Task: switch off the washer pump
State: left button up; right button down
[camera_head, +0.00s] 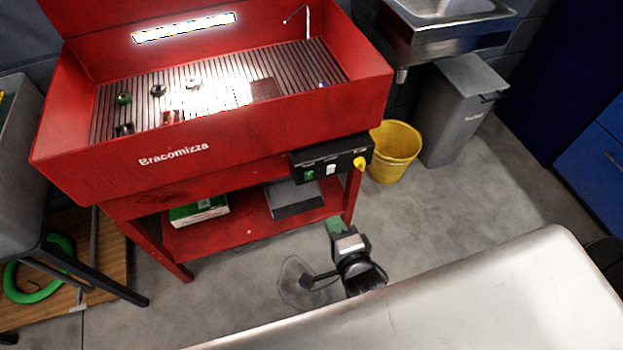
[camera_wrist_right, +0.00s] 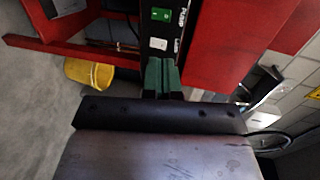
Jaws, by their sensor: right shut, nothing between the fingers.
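The red parts washer (camera_head: 230,150) stands at the left and centre of the head view. A black control box (camera_head: 318,160) hangs on its front right edge. The box carries a green switch (camera_head: 309,175), a white switch (camera_head: 331,169) and a yellow knob (camera_head: 359,163). In the right wrist view the green switch (camera_wrist_right: 161,14) sits beside the label "PUMP", with the white switch (camera_wrist_right: 158,44) nearer my fingers. My right gripper (camera_head: 335,228) is shut and empty, below and apart from the box. Its green fingers show in the wrist view (camera_wrist_right: 162,75). My left gripper is out of view.
A yellow bucket (camera_head: 395,152) and a grey bin (camera_head: 462,108) stand right of the washer. The lower red shelf (camera_head: 245,222) holds a box (camera_head: 199,211) and a grey tray (camera_head: 293,198). A pale surface (camera_head: 480,290) fills the lower right. Grey floor lies between.

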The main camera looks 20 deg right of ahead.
aim_at(310, 174)
jog(key=shift+w, duration=0.1)
jog(key=w, duration=0.4)
jog(key=w+f+b, duration=0.1)
jog(key=w, duration=0.7)
jog(key=shift+w+a+f+b, duration=0.25)
jog(key=shift+f+b, duration=0.05)
jog(key=shift+f, duration=0.05)
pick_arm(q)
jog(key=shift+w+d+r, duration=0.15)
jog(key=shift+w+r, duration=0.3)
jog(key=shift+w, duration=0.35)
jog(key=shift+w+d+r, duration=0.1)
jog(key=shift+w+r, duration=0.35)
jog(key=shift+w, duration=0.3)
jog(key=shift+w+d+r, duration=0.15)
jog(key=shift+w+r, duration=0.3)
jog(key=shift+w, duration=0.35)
pick_arm(e)
jog(key=shift+w, duration=0.55)
jog(key=shift+r, duration=0.1)
